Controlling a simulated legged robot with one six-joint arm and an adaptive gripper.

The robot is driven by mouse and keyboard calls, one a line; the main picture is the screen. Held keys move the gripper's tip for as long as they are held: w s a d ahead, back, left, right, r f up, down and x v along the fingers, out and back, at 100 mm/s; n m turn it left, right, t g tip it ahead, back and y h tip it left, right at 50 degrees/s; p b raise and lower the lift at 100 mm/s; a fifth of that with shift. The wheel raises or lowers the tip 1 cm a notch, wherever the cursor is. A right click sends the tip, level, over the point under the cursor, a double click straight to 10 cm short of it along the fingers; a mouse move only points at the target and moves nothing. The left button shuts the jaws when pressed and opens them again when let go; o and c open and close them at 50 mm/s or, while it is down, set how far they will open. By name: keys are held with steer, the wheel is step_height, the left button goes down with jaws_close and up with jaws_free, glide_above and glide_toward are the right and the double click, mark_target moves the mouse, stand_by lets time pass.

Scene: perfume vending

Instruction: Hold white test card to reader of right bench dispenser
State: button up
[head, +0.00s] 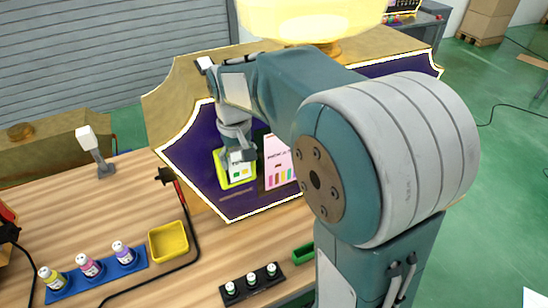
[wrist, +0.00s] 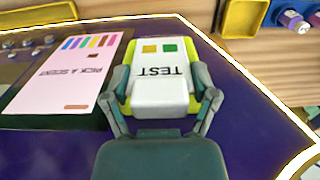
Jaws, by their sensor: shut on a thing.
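My gripper (head: 240,150), also in the wrist view (wrist: 160,84), is shut on the white test card (wrist: 160,92). Its fingers press the card's left and right edges. The card shows "TEST" upside down with a yellow and a green square; it shows small in the head view (head: 241,173). Behind the card is the reader's yellow-green frame (wrist: 193,50), also in the head view (head: 222,172), on the dispenser's dark purple front (head: 205,155). The card overlaps most of the reader. I cannot tell whether it touches. The pink "PICK A SCENT" panel (wrist: 80,72) is beside the reader.
On the wooden bench (head: 130,200) are a yellow tray (head: 168,241), a blue rack (head: 100,278) with bottles, a black rack (head: 252,287) with small bottles, and a green tray (head: 302,254). A black cable (head: 150,287) crosses the bench. My arm hides the dispenser's middle.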

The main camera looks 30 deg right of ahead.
steer(key=shift+s, duration=0.1)
steer(key=s, duration=1)
stand_by(0.5)
steer(key=shift+w+f, duration=0.1)
